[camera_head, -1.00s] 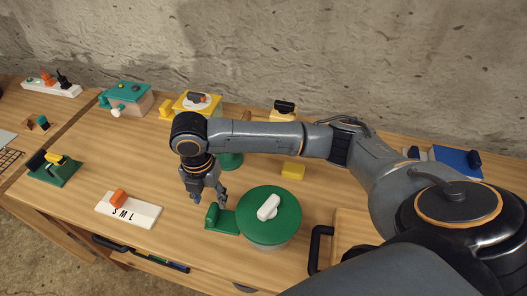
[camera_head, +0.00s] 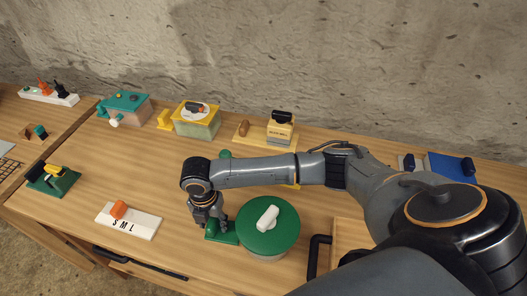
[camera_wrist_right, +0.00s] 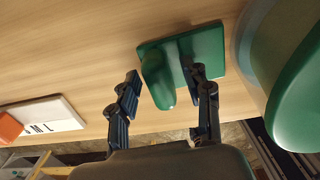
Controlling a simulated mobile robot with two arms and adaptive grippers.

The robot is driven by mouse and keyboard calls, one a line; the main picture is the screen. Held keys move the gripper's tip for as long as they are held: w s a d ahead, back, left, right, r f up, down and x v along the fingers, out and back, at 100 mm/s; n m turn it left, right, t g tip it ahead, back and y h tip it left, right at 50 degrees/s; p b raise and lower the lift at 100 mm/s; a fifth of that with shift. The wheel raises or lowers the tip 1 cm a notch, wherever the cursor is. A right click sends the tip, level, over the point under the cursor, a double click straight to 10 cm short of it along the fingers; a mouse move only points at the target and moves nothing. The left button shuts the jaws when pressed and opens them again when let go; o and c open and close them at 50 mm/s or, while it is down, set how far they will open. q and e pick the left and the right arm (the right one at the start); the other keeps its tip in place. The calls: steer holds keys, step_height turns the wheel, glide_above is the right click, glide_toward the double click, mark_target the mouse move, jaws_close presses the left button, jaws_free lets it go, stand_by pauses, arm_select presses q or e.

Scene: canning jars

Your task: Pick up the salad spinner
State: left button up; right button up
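The salad spinner (camera_head: 283,225) looks to be the round green-lidded tub with a white handle (camera_head: 268,217) on top, standing near the table's front edge. Its green side fills the right edge of the right wrist view (camera_wrist_right: 303,100). Left of it lies a flat green plate (camera_head: 230,238) with an upright rounded green grip (camera_wrist_right: 157,80); I cannot tell whether it is joined to the tub. My right gripper (camera_head: 210,226) is open and low over this plate. In the wrist view its fingers (camera_wrist_right: 160,62) are apart, one on each side of the green grip. My left gripper is out of view.
A white board marked S M L (camera_head: 130,222) with an orange slider lies to the left. A wooden board (camera_head: 347,240) with a black handle stands close right of the tub. Yellow and teal boxes (camera_head: 197,122) line the back. Bare table lies between them and my gripper.

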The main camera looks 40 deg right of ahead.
jaws_close()
steer(key=shift+r, duration=0.1)
